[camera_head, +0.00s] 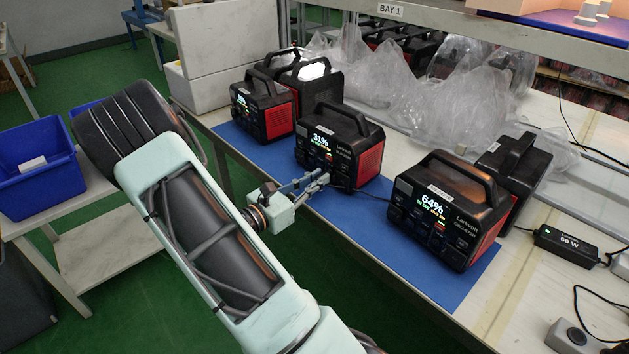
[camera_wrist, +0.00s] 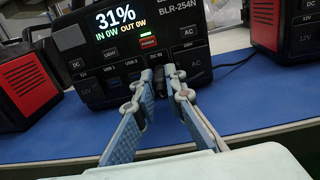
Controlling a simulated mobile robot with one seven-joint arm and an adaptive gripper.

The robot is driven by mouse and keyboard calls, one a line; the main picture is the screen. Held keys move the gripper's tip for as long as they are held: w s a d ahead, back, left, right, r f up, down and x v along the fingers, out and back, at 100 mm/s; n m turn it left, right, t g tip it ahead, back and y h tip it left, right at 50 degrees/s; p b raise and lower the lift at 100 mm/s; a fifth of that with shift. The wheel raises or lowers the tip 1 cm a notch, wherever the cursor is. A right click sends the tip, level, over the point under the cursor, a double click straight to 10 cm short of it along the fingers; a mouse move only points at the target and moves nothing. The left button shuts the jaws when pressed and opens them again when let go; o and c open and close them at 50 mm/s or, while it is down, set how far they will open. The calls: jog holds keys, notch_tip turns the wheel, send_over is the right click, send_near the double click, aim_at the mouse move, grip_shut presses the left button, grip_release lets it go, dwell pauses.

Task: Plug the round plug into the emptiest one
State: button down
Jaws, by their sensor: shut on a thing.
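The middle power station (camera_head: 340,150) is black with red sides and shows 31%; it faces me in the wrist view (camera_wrist: 188,62) with 0W in and out. The right power station (camera_head: 447,210) shows 64%. The left power station (camera_head: 263,108) has a lit display too small to read. My gripper (camera_head: 322,180) is at the front of the 31% station, its fingertips shut on the dark round plug (camera_wrist: 158,78) in the wrist view (camera_wrist: 159,73). The plug is in front of the DC IN socket, mostly hidden by the fingers; I cannot tell how far in it sits.
The stations stand on a blue mat (camera_head: 375,231) along the bench's front edge. More units stand behind, with clear plastic wrap (camera_head: 390,95). A 60 W adapter (camera_head: 567,245) lies at the right. A blue bin (camera_head: 37,170) is at the left.

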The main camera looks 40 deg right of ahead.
jog(key=shift+d, duration=0.2)
dwell(0.6)
jog(key=c, duration=1.9)
grip_release()
jog(key=s+a, duration=0.1)
jog(key=a, duration=1.1)
jog(key=shift+s, duration=0.2)
jog(key=shift+d, duration=0.1)
